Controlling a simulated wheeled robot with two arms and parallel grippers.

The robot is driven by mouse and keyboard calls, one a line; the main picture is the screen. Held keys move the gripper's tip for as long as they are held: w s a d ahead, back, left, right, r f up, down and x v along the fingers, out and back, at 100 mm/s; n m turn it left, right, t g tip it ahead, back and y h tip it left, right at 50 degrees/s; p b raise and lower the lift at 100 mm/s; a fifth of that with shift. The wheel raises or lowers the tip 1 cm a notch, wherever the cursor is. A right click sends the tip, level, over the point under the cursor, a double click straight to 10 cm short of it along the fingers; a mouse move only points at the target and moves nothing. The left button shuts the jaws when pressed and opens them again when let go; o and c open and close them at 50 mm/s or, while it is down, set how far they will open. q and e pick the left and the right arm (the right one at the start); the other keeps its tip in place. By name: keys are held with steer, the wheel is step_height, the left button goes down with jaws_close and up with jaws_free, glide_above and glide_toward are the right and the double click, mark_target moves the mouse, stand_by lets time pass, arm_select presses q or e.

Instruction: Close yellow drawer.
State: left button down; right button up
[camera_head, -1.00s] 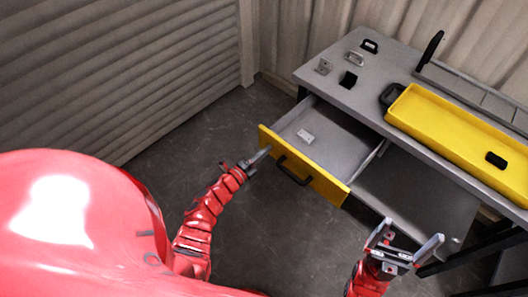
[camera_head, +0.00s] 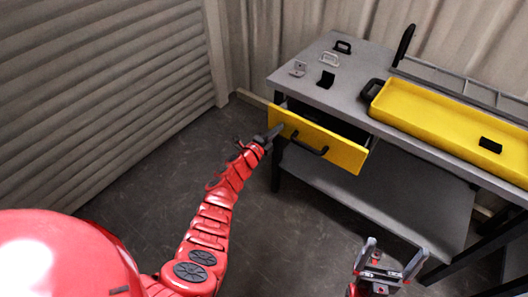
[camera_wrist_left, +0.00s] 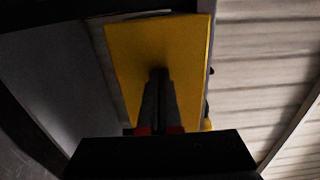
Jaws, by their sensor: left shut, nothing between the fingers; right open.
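The yellow drawer (camera_head: 335,150) is under the grey workbench top at its left end and stands a little open. A dark gap shows behind its yellow front, which carries a black handle (camera_head: 309,144). My left gripper (camera_head: 274,132) is shut and empty, its fingertips at the left part of the drawer front. In the left wrist view the shut fingers (camera_wrist_left: 158,85) point at the yellow front (camera_wrist_left: 185,60) and seem to touch it. My right gripper (camera_head: 391,259) is open and empty, low in front of the bench.
On the grey bench top (camera_head: 310,88) lie small brackets (camera_head: 329,58) and a black piece (camera_head: 326,80). A yellow tray (camera_head: 440,122) holds a black block (camera_head: 490,145). A grey lower shelf (camera_head: 400,200) is under the bench. The floor to the left is clear.

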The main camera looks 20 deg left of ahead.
arm_select(q)
steer(key=b+x, duration=0.6)
steer(key=x, duration=0.1)
steer(key=shift+w+d+f, duration=0.1)
steer(key=shift+w+f, duration=0.1)
steer(key=shift+w, duration=0.05)
steer(key=shift+w+d+r+b, duration=0.1)
steer(key=shift+w+r+b, duration=0.1)
steer(key=shift+b, duration=0.15)
steer(key=shift+r, duration=0.15)
